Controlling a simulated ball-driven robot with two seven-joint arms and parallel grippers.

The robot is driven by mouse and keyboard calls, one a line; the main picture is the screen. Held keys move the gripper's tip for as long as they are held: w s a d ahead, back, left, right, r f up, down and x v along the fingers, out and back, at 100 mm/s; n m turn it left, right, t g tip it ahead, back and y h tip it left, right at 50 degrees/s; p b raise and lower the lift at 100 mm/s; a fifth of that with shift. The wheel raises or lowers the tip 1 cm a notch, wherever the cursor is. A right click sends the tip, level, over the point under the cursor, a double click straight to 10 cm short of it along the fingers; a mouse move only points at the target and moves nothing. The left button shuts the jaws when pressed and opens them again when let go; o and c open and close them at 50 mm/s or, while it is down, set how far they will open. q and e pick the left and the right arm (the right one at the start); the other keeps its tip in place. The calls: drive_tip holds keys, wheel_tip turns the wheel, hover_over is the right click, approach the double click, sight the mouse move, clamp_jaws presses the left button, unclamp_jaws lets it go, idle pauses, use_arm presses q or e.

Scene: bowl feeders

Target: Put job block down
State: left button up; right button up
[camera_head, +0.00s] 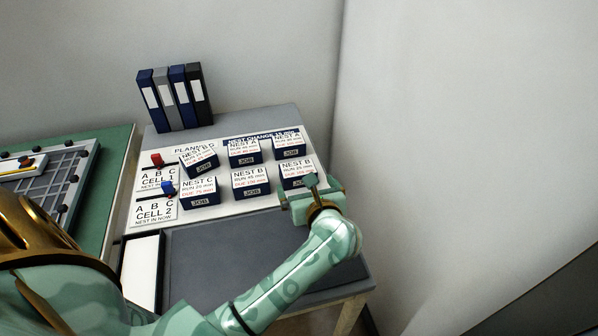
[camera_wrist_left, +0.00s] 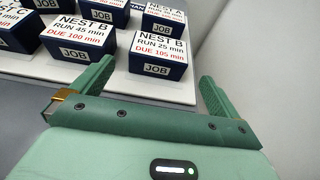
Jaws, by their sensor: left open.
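My left gripper (camera_head: 321,184) is open at the right end of the front row of job blocks; it also shows in the wrist view (camera_wrist_left: 156,72). A dark blue job block (camera_wrist_left: 157,68) with a white slanted top, reading "NEST B, RUN 25 min, DUE 105 min", stands upright on the white planning board (camera_wrist_left: 125,84). It is just beyond my fingertips, roughly between them, with nothing held in the jaws. In the head view this block (camera_head: 294,182) is partly covered by my gripper. My right gripper is not in view.
Several other job blocks (camera_head: 250,188) stand in two rows; one at back left (camera_head: 199,161) sits crooked. Red (camera_head: 157,160) and blue (camera_head: 168,188) markers are at the cell labels. Binders (camera_head: 176,98) stand behind. A dark grey mat (camera_head: 205,262) in front is clear. A wall is right.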

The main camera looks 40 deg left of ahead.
use_arm(q)
drive_tip(key=shift+p+v, duration=0.4)
drive_tip(key=shift+v, duration=1.45)
